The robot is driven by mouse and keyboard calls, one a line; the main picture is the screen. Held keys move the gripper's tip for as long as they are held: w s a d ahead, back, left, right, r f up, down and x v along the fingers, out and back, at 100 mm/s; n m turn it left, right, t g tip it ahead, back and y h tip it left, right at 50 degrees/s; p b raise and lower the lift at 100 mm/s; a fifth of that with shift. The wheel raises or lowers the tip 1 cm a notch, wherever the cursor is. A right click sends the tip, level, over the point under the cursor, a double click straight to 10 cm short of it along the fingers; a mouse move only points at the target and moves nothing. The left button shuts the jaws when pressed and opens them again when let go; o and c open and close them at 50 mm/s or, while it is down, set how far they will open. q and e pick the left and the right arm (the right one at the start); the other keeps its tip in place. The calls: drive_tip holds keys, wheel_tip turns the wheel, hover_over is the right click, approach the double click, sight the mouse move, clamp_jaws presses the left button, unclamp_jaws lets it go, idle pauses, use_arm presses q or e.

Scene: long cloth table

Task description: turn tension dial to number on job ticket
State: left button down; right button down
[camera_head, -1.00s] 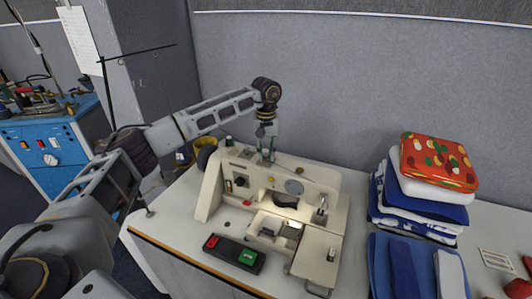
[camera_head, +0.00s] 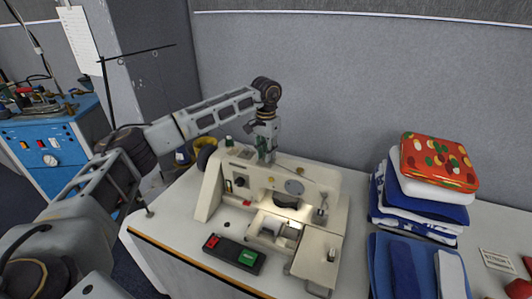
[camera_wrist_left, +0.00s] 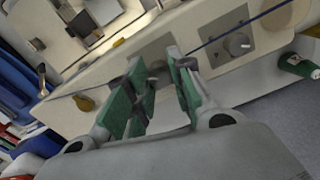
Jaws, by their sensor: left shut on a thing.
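The cream sewing machine (camera_head: 222,190) stands on the long table. My left gripper (camera_head: 263,160) reaches down to the machine's top from behind, with its green-padded fingers pointing down. In the left wrist view the fingers (camera_wrist_left: 158,85) are on either side of a small dark round dial (camera_wrist_left: 157,71) on a grey plate, and they are shut on it. Its marks are too small and covered to read. A second knob (camera_wrist_left: 238,44) sits on another grey plate beside it. A small printed card (camera_head: 499,260) lies at the table's right; its text is unreadable. My right gripper is out of view.
A red-and-green switch box (camera_head: 233,254) lies in front of the machine. Folded cloths (camera_head: 415,215) are stacked to the right, with a patterned red piece (camera_head: 438,160) on top. A paper sheet (camera_head: 81,40) hangs on the pillar. A blue cabinet (camera_head: 45,150) stands at far left.

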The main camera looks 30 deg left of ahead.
use_arm(q)
drive_tip(key=shift+r+m, duration=0.1)
drive_tip(key=shift+m, duration=0.2)
drive_tip(key=c, duration=1.2)
unclamp_jaws()
wheel_tip(320, 180, up, 12)
idle(0.7)
